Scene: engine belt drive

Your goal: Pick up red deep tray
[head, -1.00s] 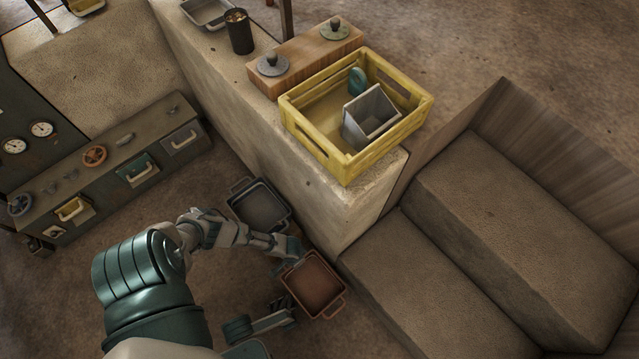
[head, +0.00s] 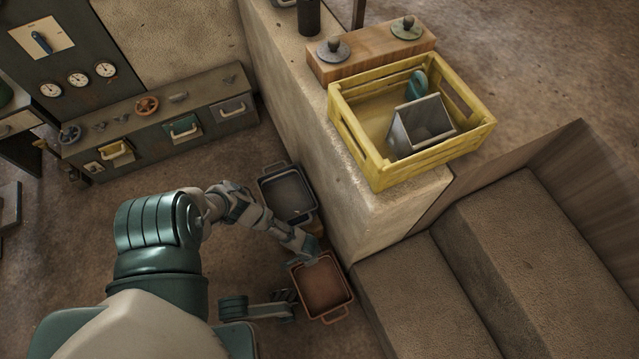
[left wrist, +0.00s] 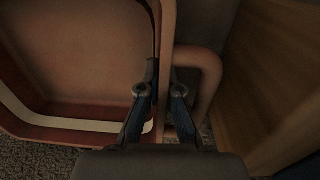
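The red deep tray (head: 326,288) stands low beside the stone block, right of my left gripper (head: 306,256) in the head view. It is rectangular, with a raised rim and looped handles. In the left wrist view, its inside (left wrist: 75,55) fills the left and a handle loop (left wrist: 208,75) is at the right. My left gripper (left wrist: 161,78) has one finger inside the tray and one outside. The fingers look closed on the wall at the handle's root. The tray appears level.
A grey tray (head: 288,194) sits just behind the red one. A wooden surface (left wrist: 275,95) is close on the right in the wrist view. The stone block (head: 345,215) carries a yellow crate (head: 365,165). Stone steps (head: 430,305) lie to the right; a drawer cabinet (head: 165,120) stands left.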

